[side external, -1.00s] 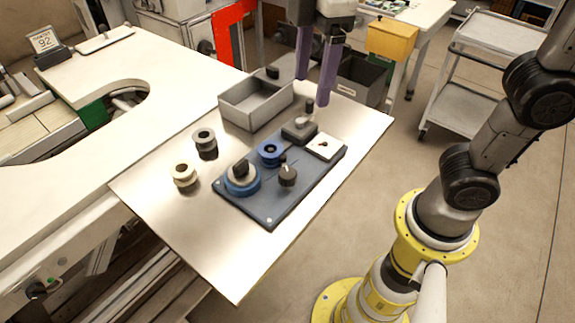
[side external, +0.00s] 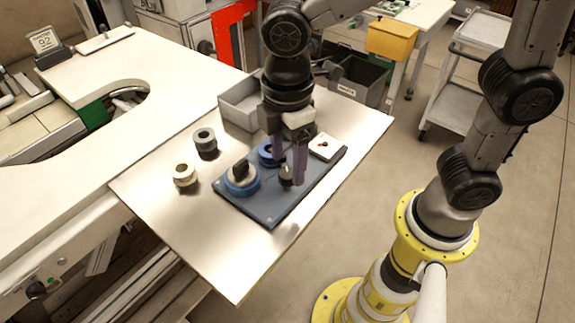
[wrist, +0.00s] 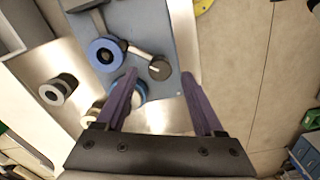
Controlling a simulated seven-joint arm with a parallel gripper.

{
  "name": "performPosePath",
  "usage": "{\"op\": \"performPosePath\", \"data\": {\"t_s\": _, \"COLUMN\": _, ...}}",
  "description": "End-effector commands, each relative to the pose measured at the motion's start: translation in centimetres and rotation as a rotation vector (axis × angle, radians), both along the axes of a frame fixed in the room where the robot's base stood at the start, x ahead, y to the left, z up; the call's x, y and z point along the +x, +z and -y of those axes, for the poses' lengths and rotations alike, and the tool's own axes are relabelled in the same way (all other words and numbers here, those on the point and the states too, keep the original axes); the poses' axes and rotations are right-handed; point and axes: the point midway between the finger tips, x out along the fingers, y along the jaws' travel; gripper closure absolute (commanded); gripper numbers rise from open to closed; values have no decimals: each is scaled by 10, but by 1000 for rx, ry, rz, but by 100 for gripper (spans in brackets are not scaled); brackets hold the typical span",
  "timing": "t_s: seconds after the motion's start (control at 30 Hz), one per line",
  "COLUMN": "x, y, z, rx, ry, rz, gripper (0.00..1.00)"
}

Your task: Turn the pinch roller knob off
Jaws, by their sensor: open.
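The dark round knob (side external: 286,182) with a pale pointer line stands on the blue-grey panel (side external: 262,213). In the wrist view the knob (wrist: 160,67) shows from above, just beyond and between my fingertips. My gripper (side external: 290,179) is open, its purple fingers pointing down over the panel close to the knob. In the wrist view my gripper (wrist: 159,73) has one finger on each side of the knob, with nothing held. Contact with the knob cannot be told.
Two loose spools (side external: 205,142) (side external: 185,175) stand left of the panel. A grey bin (side external: 237,117) stands behind. The near table (side external: 235,270) is clear.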

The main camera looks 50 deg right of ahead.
Motion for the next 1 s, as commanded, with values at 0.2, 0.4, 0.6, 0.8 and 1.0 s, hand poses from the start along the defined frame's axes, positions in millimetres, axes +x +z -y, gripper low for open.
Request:
{"op": "performPosePath", "data": {"t_s": 0.2, "x": 0, "y": -21, "z": 0, "rx": -1, "ry": 0, "rz": -1, "gripper": 30}}
{"op": "performPosePath", "data": {"t_s": 0.4, "x": 0, "y": -25, "z": 0, "rx": 0, "ry": 0, "rz": 0, "gripper": 30}}
{"op": "performPosePath", "data": {"t_s": 0.6, "x": 0, "y": -25, "z": 0, "rx": 0, "ry": 0, "rz": 0, "gripper": 39}}
{"op": "performPosePath", "data": {"t_s": 0.8, "x": 0, "y": -25, "z": 0, "rx": 0, "ry": 0, "rz": 0, "gripper": 75}}
{"op": "performPosePath", "data": {"t_s": 1.0, "x": 0, "y": -24, "z": 0, "rx": 0, "ry": 0, "rz": 0, "gripper": 100}}
